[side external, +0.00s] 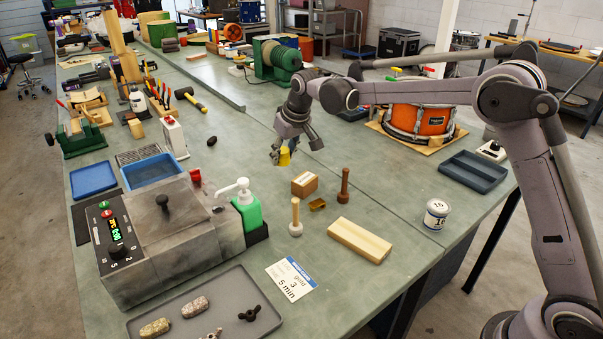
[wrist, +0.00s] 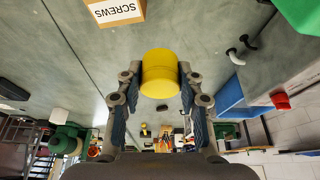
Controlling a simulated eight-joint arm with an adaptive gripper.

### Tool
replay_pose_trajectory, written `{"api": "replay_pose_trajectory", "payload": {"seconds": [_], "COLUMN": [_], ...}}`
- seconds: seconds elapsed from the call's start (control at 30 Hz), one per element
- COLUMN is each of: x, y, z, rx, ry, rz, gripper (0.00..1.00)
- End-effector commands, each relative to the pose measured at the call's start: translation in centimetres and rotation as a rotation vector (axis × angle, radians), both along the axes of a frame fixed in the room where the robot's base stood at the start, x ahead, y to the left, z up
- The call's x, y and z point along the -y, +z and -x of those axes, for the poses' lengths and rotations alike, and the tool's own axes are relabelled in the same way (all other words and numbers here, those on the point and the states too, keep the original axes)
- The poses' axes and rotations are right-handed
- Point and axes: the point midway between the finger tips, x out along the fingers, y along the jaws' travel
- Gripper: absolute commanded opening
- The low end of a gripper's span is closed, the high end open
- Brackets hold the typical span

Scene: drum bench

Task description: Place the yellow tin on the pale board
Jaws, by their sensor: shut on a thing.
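The yellow tin (side external: 284,156) is held by my gripper (side external: 284,150) above the bench in the side view. In the wrist view the tin (wrist: 160,74) sits between the two fingers of my gripper (wrist: 160,90), which is shut on it. The pale board (side external: 360,240) lies flat on the bench, nearer the camera and to the right of the gripper in the side view. Its top is bare. I cannot make out the board in the wrist view.
A small cardboard box (side external: 304,184), a dark wooden peg (side external: 344,185) and a pale-handled tool (side external: 296,217) stand between gripper and board. A brass-coloured piece (side external: 317,205) lies there too. A white tin (side external: 437,214) and dark tray (side external: 473,171) are to the right.

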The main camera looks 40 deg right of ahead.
Motion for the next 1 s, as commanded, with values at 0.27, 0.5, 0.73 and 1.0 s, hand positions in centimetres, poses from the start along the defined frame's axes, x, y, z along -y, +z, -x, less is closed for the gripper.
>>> {"api": "replay_pose_trajectory", "payload": {"seconds": [0.27,0.5,0.73,1.0], "x": [5.5,9.7,12.5,14.1], "y": [2.5,4.0,4.4,3.5], "z": [5.5,12.1,18.8,26.5], "rx": [-0.011,-0.017,-0.016,-0.009], "ry": [0.011,0.033,0.054,0.078], "rz": [0.001,-0.001,-0.001,-0.003], "gripper": [0.05,0.05,0.05,0.05]}}
